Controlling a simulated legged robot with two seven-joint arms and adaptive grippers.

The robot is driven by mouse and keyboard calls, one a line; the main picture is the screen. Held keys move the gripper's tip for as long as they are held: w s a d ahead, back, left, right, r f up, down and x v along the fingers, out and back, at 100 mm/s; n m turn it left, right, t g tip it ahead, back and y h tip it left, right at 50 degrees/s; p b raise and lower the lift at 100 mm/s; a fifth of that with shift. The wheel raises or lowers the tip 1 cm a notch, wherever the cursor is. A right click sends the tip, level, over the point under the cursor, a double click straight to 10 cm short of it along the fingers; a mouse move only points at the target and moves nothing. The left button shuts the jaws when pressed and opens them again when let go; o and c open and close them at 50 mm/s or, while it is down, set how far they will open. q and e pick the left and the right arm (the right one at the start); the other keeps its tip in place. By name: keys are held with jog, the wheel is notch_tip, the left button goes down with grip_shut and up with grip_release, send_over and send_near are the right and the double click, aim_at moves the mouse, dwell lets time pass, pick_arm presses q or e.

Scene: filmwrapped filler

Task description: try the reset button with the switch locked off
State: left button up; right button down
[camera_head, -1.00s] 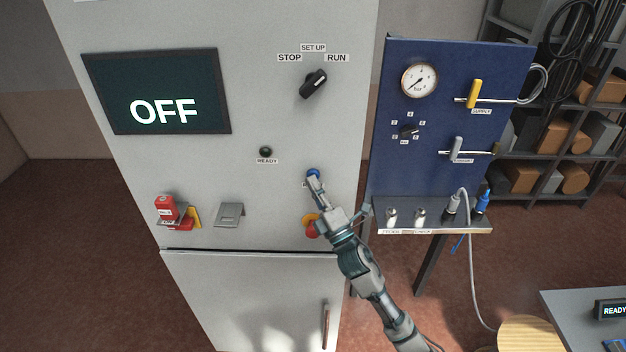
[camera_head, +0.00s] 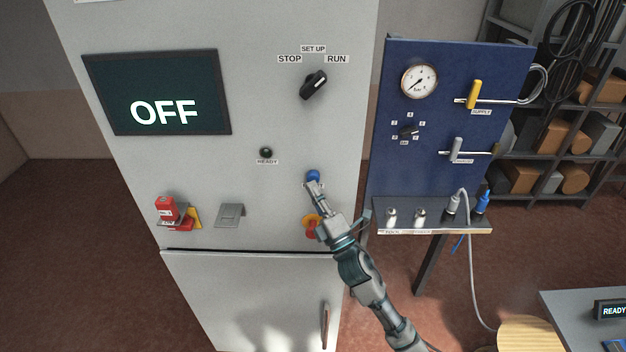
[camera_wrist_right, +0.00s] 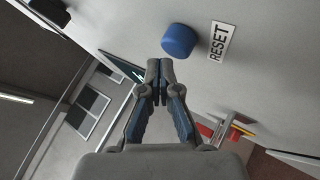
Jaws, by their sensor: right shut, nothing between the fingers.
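The blue reset button (camera_head: 313,175) sits on the front of the grey cabinet (camera_head: 240,180). In the right wrist view the blue button (camera_wrist_right: 179,40) stands out beside its RESET label (camera_wrist_right: 221,41). My right gripper (camera_head: 312,187) is shut and empty just below the button. In the wrist view its fingertips (camera_wrist_right: 159,66) are close to the button, with a small gap seen between them. The rotary switch (camera_head: 314,84) has STOP, SET UP and RUN labels; its handle points toward the upper right. The screen (camera_head: 160,92) reads OFF. My left gripper is not in view.
The READY lamp (camera_head: 266,153) looks dark. A blue panel (camera_head: 450,120) with a shelf stands to the right.

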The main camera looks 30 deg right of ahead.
jog(key=shift+s+a, duration=0.15)
jog(key=shift+s, duration=0.05)
jog(key=s+a, duration=0.1)
jog(key=s, duration=0.1)
jog(key=s+a, duration=0.1)
jog(key=s, duration=0.1)
jog(key=shift+s+a+p, duration=0.1)
jog(key=shift+a+p, duration=0.2)
jog(key=shift+p, duration=0.05)
dwell(0.8)
